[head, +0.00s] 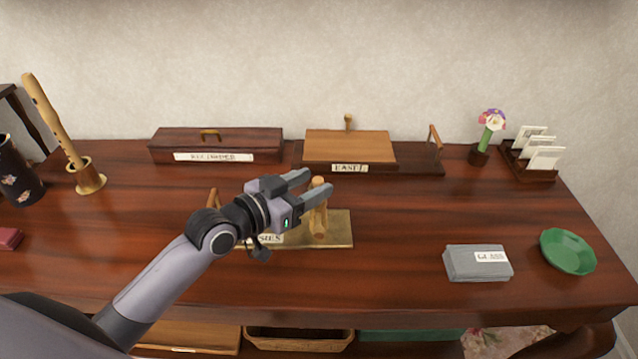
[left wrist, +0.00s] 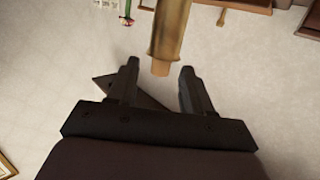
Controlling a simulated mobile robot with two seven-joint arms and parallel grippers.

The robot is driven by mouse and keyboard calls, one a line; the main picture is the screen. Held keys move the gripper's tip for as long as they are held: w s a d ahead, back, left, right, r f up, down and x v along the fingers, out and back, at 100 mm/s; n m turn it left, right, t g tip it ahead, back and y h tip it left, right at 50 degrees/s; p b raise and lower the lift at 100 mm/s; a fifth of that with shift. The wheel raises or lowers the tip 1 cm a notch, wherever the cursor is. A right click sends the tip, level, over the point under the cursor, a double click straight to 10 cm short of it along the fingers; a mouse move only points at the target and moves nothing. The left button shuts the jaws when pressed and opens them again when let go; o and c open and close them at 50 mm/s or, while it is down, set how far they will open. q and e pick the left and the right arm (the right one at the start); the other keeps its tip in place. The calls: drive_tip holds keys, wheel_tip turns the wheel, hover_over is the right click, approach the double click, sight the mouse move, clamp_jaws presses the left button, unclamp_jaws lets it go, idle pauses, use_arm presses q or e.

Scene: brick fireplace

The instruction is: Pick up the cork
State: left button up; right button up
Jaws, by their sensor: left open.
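A tan, cork-coloured upright piece (head: 319,222) stands on a brass-coloured tray (head: 343,230) with a partly hidden label. Its paler top end appears to be the cork, but I cannot tell for certain. My left gripper (head: 318,182) is open, with its fingers around the top of this piece. In the left wrist view, a golden cylinder (left wrist: 170,30) with a paler tan end (left wrist: 160,68) reaches between the open fingers of the left gripper (left wrist: 160,72). I see a gap on each side. My right gripper is not in view.
Behind are a long dark box (head: 215,140) and a wooden case (head: 350,147). A grey box (head: 477,265) and a green plate (head: 568,252) lie at the right. A flute (head: 50,118) leans in a brass holder (head: 90,180) at the left. The table between tray and grey box is clear.

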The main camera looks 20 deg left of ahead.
use_arm(q)
drive_tip(key=shift+x, duration=1.25)
clamp_jaws()
